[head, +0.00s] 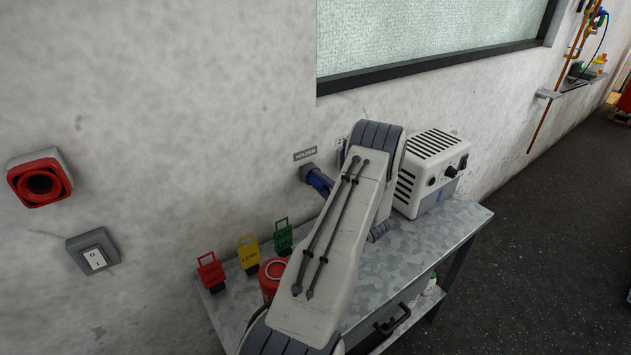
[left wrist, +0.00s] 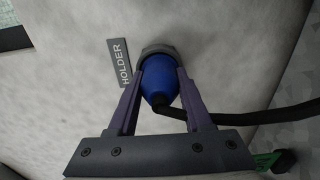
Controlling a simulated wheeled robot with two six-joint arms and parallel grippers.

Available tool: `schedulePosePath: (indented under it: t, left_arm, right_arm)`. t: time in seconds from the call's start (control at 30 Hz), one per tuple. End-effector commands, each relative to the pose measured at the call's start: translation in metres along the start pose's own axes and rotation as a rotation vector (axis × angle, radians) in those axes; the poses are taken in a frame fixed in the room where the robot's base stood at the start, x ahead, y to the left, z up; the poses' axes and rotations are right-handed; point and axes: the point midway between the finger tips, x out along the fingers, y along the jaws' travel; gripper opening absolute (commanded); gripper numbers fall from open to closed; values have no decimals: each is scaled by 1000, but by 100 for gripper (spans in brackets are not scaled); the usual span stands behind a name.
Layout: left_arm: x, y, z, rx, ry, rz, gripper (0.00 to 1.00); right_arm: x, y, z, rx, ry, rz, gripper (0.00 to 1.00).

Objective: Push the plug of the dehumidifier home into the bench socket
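The blue plug (left wrist: 158,85) sits with its front end at the grey round holder (head: 306,172) on the wall, under a HOLDER label. Its black cable (left wrist: 250,115) runs off to the right in the left wrist view. My left gripper (head: 319,182) is at the holder; in the left wrist view its two purple fingers (left wrist: 160,90) press against both sides of the plug. The white dehumidifier (head: 430,172) stands on the bench, right of my left arm. The bench socket cannot be made out; my arm covers the wall beside the holder. My right gripper is not in view.
A wall switch (head: 93,254) and red wall fitting (head: 40,182) are at the left.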

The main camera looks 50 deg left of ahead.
Motion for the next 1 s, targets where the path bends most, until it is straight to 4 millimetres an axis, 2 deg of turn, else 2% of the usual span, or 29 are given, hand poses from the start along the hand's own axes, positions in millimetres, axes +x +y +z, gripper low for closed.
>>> schedulePosePath:
  t: [0.03, 0.07, 0.1, 0.37, 1.0]
  left_arm:
    - [0, 0, 0, 0, 0, 0, 16]
    - [0, 0, 0, 0, 0, 0, 5]
    - [0, 0, 0, 0, 0, 0, 0]
    - [-3, 0, 1, -1, -1, 1, 0]
    - [-29, 0, 0, -1, -1, 1, 0]
  right_arm:
    - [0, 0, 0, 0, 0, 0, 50]
    - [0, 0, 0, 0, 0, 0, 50]
    - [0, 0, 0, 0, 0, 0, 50]
    - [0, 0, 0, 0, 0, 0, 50]
    - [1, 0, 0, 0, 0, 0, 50]
